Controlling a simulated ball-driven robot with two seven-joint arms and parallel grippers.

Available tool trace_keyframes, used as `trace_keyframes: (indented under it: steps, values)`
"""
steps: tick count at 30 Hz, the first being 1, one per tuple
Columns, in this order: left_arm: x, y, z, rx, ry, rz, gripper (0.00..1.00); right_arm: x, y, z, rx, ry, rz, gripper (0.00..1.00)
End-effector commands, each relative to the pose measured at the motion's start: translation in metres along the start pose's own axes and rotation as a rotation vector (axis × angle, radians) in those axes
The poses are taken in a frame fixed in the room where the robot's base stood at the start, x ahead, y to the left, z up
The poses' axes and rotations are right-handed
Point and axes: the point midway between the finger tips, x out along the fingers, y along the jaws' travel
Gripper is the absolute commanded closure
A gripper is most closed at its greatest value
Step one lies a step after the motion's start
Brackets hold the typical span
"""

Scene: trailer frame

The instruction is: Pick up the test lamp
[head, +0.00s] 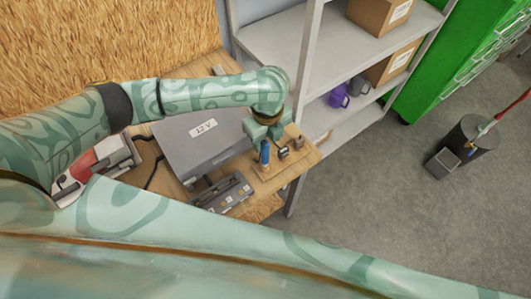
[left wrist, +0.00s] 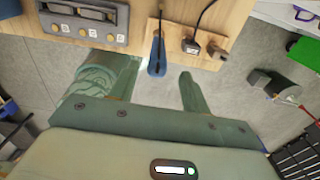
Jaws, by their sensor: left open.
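My left gripper (head: 266,134) is open and hangs just above the tool. In the left wrist view the open fingers (left wrist: 156,82) have nothing between them that I can see touching. Whether a finger touches the handle in the head view I cannot tell. My right gripper is not in view.
A grey case marked 12V (head: 185,140) lies on the bench behind a grey switch box (head: 222,194). A small dark plug (head: 284,153) stands right beside the tool. A metal shelf (head: 305,100) rises just behind. A red and white device (head: 97,165) sits at left.

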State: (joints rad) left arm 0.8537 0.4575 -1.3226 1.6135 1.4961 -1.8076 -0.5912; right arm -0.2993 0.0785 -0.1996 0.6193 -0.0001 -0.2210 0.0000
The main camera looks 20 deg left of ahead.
Motion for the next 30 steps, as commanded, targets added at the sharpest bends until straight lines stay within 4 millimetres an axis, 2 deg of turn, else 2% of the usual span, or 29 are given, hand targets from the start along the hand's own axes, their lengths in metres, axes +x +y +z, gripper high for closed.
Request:
trace_keyframes:
  steps: [3,9,18,22,30]
  values:
    - [0.015,0.002,0.002,-0.001,0.001,0.004,0.53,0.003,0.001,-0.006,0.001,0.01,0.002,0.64]
    - [0.047,0.003,0.005,0.0,0.0,0.002,0.53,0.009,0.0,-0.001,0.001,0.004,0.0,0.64]
    - [0.052,0.002,0.005,0.002,-0.002,0.0,0.53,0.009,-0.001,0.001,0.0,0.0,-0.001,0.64]
    - [0.051,0.002,0.006,0.002,-0.002,0.0,0.88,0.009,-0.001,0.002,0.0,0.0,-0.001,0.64]
    - [0.051,0.002,0.006,0.001,-0.003,0.0,0.88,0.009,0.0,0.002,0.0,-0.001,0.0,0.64]
